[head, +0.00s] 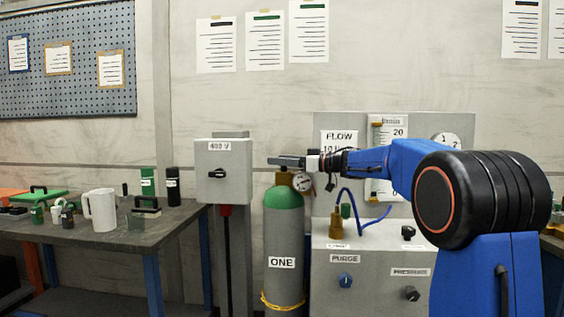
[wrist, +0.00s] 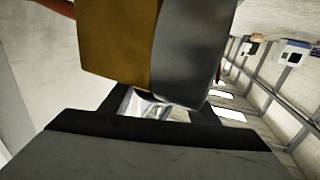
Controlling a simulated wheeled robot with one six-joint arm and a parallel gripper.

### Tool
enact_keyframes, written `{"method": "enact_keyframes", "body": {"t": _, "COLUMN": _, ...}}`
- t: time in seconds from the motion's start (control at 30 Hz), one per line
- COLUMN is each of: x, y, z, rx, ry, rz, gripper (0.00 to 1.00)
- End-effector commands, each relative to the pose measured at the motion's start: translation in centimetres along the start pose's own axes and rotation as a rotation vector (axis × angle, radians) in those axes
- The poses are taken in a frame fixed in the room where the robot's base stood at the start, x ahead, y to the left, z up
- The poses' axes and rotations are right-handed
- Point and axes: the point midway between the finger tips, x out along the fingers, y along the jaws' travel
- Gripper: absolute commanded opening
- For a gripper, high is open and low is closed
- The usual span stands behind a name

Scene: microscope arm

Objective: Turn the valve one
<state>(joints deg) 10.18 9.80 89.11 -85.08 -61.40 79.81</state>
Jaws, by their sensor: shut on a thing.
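A grey gas cylinder (head: 284,237) with a green shoulder and the label ONE stands left of the grey console. Its brass valve (head: 283,179) is at the top, with a round gauge beside it. My gripper (head: 287,162) reaches in from the right, level, at the top of this valve, and is shut on it. In the wrist view a brass and grey piece (wrist: 118,45), apparently part of the valve, fills the upper middle, close to the dark grey finger below. The exact contact is hidden.
The grey console (head: 375,245) with PURGE and PRESSURE knobs stands right of the cylinder, below my arm. A grey 400 V switch box (head: 222,170) is close on the left. A workbench (head: 130,233) with a white jug (head: 102,211) is farther left.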

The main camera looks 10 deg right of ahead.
Motion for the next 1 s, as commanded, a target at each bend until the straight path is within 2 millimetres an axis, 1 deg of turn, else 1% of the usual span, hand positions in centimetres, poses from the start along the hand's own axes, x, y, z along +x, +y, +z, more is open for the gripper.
{"method": "enact_keyframes", "body": {"t": 0.27, "x": 0.0, "y": 0.0, "z": -0.1, "rx": 0.0, "ry": 0.001, "rz": -0.001, "gripper": 0.33}}
{"method": "enact_keyframes", "body": {"t": 0.3, "x": 0.0, "y": 0.0, "z": -0.1, "rx": 0.0, "ry": 0.001, "rz": -0.001, "gripper": 0.62}}
{"method": "enact_keyframes", "body": {"t": 0.33, "x": 0.0, "y": 0.0, "z": -0.1, "rx": 0.0, "ry": 0.001, "rz": -0.001, "gripper": 0.69}}
{"method": "enact_keyframes", "body": {"t": 0.37, "x": 0.0, "y": 0.0, "z": -0.1, "rx": 0.0, "ry": 0.001, "rz": -0.001, "gripper": 0.73}}
{"method": "enact_keyframes", "body": {"t": 0.63, "x": -0.1, "y": 0.0, "z": 0.0, "rx": 0.0, "ry": 0.0, "rz": -0.001, "gripper": 0.73}}
{"method": "enact_keyframes", "body": {"t": 0.73, "x": -0.4, "y": 0.0, "z": 0.0, "rx": 0.0, "ry": 0.0, "rz": 0.0, "gripper": 0.73}}
{"method": "enact_keyframes", "body": {"t": 0.87, "x": -1.8, "y": 0.1, "z": 0.0, "rx": 0.0, "ry": 0.0, "rz": 0.003, "gripper": 0.73}}
{"method": "enact_keyframes", "body": {"t": 1.0, "x": -4.4, "y": 0.1, "z": 0.0, "rx": 0.0, "ry": 0.0, "rz": 0.003, "gripper": 0.73}}
